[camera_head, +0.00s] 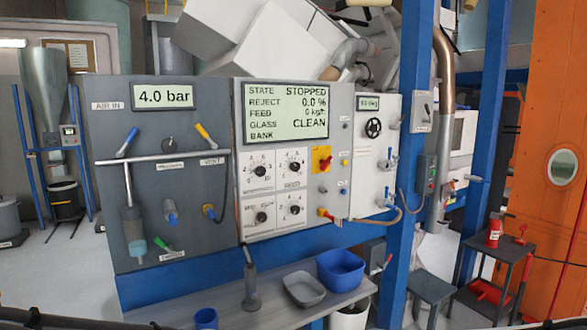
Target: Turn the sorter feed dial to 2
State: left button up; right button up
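The sorter panel (237,197) carries four-part dial block: two white dial plates above two more, each with a dark knob. The upper right dial (293,168) has a label under it that seems to read FEED; the small print is hard to make out. The upper left dial (260,171), lower left dial (262,217) and lower right dial (296,210) sit beside it. I cannot tell the pointer settings at this size. The display (287,112) above reads STOPPED, REJECT 0.0 %, FEED 0.0 with a blurred unit, and GLASS CLEAN. Neither gripper shows.
A red switch on a yellow plate (322,160) is right of the dials. A red-handled valve (326,214) and hose are below it. A shelf (280,312) below holds a blue bin (340,270), a grey tray (304,289) and an upright grey tool (251,285). A blue post (403,200) stands right.

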aim_at(295, 166)
jog(key=u, duration=0.65)
jog(key=i, duration=1)
jog(key=z, duration=0.35)
